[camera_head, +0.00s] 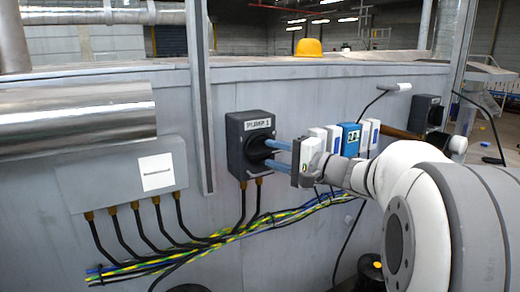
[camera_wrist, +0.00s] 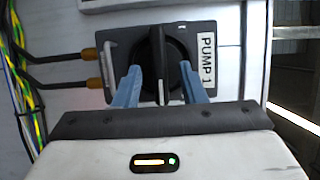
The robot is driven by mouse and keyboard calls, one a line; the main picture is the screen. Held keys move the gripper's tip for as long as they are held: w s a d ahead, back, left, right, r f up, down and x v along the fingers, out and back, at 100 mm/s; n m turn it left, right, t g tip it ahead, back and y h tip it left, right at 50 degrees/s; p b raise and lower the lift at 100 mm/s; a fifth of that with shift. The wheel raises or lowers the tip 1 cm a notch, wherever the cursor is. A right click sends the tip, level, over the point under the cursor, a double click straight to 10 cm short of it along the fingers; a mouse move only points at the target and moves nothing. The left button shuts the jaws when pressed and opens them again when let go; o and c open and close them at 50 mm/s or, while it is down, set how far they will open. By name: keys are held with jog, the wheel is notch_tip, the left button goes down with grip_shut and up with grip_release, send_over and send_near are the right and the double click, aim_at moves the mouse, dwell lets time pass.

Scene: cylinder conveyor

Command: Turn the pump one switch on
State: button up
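The pump one switch is a dark grey box (camera_head: 238,150) labelled "PUMP 1" on the grey wall panel, left of my gripper (camera_head: 278,155) in the head view. In the wrist view the box (camera_wrist: 116,52) appears turned sideways, with its white label (camera_wrist: 207,60) at the right. Its black knob (camera_wrist: 158,62) stands upright in that view, with a pale mark near its lower end. My gripper (camera_wrist: 160,75) has its blue fingers on either side of the knob, with visible gaps. It is open, and contact is not apparent.
Two cables with brass glands (camera_wrist: 90,54) leave the box toward a yellow, green and blue cable bundle (camera_head: 230,233). A grey junction box (camera_head: 110,190) is at the left. A second dark switch box (camera_head: 424,112) is farther right. A yellow hard hat (camera_head: 309,47) rests on the ledge.

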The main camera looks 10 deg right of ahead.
aim_at(269, 153)
jog(key=shift+p+x, duration=0.3)
jog(key=shift+x, duration=1.35)
